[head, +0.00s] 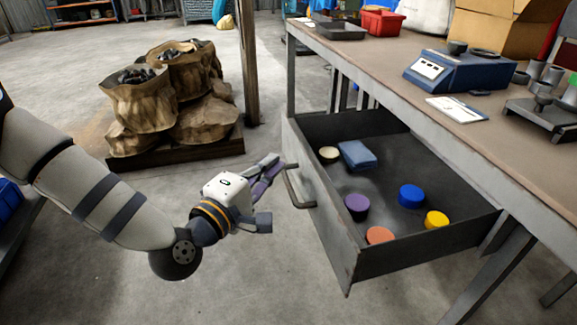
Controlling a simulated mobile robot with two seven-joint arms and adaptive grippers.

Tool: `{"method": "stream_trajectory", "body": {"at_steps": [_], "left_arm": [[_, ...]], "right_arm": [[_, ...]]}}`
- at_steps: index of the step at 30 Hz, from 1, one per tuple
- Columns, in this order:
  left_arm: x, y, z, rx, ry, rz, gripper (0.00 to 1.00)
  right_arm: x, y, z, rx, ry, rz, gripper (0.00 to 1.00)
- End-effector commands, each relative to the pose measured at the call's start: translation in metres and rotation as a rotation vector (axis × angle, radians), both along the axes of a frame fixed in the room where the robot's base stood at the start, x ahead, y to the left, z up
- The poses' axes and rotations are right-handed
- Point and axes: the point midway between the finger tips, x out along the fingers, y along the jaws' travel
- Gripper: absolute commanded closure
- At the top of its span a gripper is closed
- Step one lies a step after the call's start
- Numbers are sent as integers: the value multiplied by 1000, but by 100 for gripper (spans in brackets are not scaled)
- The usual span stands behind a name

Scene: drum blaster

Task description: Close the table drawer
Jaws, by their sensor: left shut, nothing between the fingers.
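The table drawer (342,232) is pulled well out from under the workbench (365,66) on the right. Its front panel faces my left arm and carries a metal handle (296,190). Inside lie a blue folded item (357,155) and several round pieces, including a purple one (357,207), a blue one (411,196) and a yellow one (436,219). My left gripper (277,172) is shut and empty, with its fingertips close by the handle on the outer side of the front. Whether they touch it I cannot tell. My right gripper is not in view.
On the bench stand a blue scale (459,72), a red bin (382,22), a dark tray (340,31) and a cardboard box (508,28). Sacks (180,85) sit on a pallet behind my left arm, near a wooden post (248,60). Floor before the drawer is clear.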

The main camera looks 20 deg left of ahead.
Motion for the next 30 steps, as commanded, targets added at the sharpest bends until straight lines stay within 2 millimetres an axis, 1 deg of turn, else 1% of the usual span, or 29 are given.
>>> {"method": "stream_trajectory", "body": {"at_steps": [1, 3, 7, 20, 23, 26, 30], "left_arm": [[4, -11, -2, 1, 3, -8, 100], [9, -19, -2, 1, 4, -7, 100], [16, -29, -2, 2, 3, -5, 100], [18, -32, -1, 3, 3, -4, 100], [20, -36, -1, 3, 3, -5, 100], [26, -45, -2, 2, 3, -7, 100], [40, -67, -3, 1, 3, -8, 100]], "right_arm": [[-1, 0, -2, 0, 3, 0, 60], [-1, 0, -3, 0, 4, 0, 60], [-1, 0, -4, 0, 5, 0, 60], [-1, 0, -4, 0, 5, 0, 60], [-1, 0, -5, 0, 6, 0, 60], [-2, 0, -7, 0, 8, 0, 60], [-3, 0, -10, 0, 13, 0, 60]]}}
